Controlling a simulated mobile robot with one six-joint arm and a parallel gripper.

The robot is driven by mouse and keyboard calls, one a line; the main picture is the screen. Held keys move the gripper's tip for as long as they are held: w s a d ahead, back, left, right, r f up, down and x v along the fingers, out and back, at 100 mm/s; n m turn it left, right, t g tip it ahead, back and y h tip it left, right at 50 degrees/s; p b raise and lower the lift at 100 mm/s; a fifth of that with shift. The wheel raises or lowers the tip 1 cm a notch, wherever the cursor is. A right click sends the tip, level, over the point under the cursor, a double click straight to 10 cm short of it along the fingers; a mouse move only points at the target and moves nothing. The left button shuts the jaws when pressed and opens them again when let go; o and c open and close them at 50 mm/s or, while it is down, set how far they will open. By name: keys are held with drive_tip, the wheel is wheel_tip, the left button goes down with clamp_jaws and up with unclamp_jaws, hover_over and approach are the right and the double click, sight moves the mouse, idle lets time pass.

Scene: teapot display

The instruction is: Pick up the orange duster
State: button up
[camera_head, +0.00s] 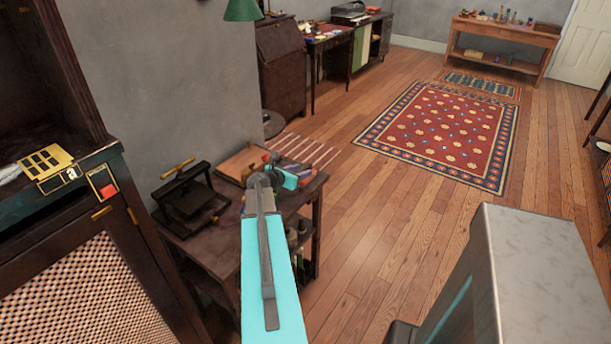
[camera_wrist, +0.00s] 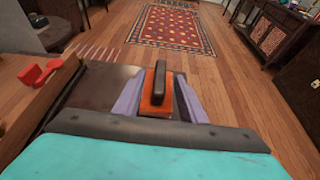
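The orange duster (camera_wrist: 146,106) has an orange block body and a dark handle on top. In the wrist view it lies between the two pale purple fingers of my gripper (camera_wrist: 161,92), close to both. I cannot tell whether the fingers press on it or only straddle it, or whether it rests on the dark tabletop. In the head view, my gripper (camera_head: 276,180) reaches over the far right part of the small dark worktable (camera_head: 206,232); my turquoise arm hides part of the table, and I cannot make out the duster there.
A dark press-like device (camera_head: 189,197) stands on the worktable's left side. A wooden board (camera_head: 240,162) lies behind it. A red tool (camera_wrist: 38,73) shows left of my gripper. Open wooden floor and a red patterned rug (camera_head: 440,130) lie beyond on the right.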

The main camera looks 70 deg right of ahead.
sight(304, 169)
drive_tip(key=shift+x, duration=1.25)
clamp_jaws()
drive_tip(key=shift+r, duration=0.2)
drive_tip(key=shift+r+b, duration=0.3)
drive_tip(key=shift+r, duration=4.55)
